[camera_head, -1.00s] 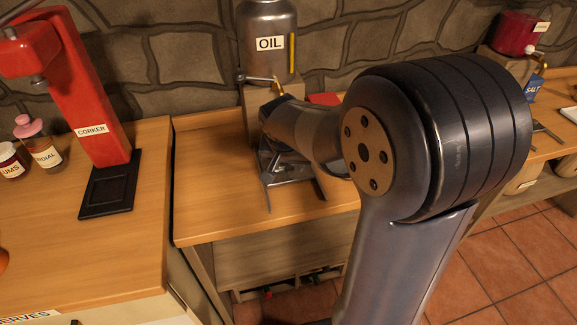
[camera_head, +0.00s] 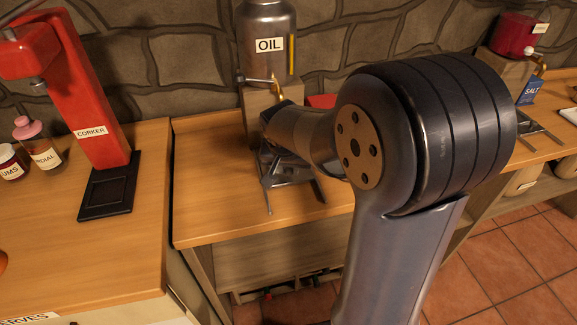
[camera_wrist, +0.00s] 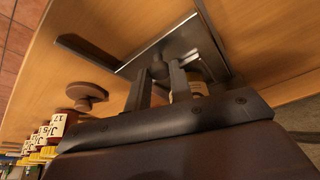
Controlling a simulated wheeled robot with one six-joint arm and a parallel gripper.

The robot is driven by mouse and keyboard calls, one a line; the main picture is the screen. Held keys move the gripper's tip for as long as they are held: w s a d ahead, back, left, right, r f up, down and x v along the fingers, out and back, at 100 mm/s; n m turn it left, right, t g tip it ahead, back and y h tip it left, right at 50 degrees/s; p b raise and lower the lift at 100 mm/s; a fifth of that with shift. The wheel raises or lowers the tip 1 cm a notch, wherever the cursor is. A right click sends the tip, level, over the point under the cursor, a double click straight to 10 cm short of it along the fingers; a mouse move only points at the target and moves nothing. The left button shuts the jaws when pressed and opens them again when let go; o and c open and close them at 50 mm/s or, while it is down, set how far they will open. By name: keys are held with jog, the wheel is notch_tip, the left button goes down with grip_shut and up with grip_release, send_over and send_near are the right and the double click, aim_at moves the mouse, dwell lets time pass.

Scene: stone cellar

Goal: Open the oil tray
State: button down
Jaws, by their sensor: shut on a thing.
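The oil tray (camera_head: 296,170) is a grey metal tray between thin rails on the wooden counter, in front of the stand under the oil canister (camera_head: 266,48). My gripper (camera_head: 270,180) is at the front of the tray, partly hidden by my arm in the head view. In the wrist view my gripper (camera_wrist: 160,76) has its two fingers on either side of a small dark knob at the edge of the metal tray (camera_wrist: 165,47). It is shut on that knob. Much of the tray is hidden in both views.
A red corker (camera_head: 88,95) and small jars (camera_head: 42,148) stand on the left counter (camera_head: 120,245). A salt packet (camera_head: 532,90) and a red container (camera_head: 516,34) are at the right.

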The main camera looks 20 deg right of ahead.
jog(key=s+b, duration=0.1)
jog(key=s, duration=0.9)
jog(key=shift+s+b, duration=0.1)
jog(key=shift+b, duration=0.2)
jog(key=c, duration=1.3)
grip_release()
jog(key=shift+o, duration=0.2)
jog(key=p+v, duration=0.2)
jog(key=v, duration=0.8)
jog(key=shift+s+r, duration=0.25)
jog(key=shift+r, duration=0.1)
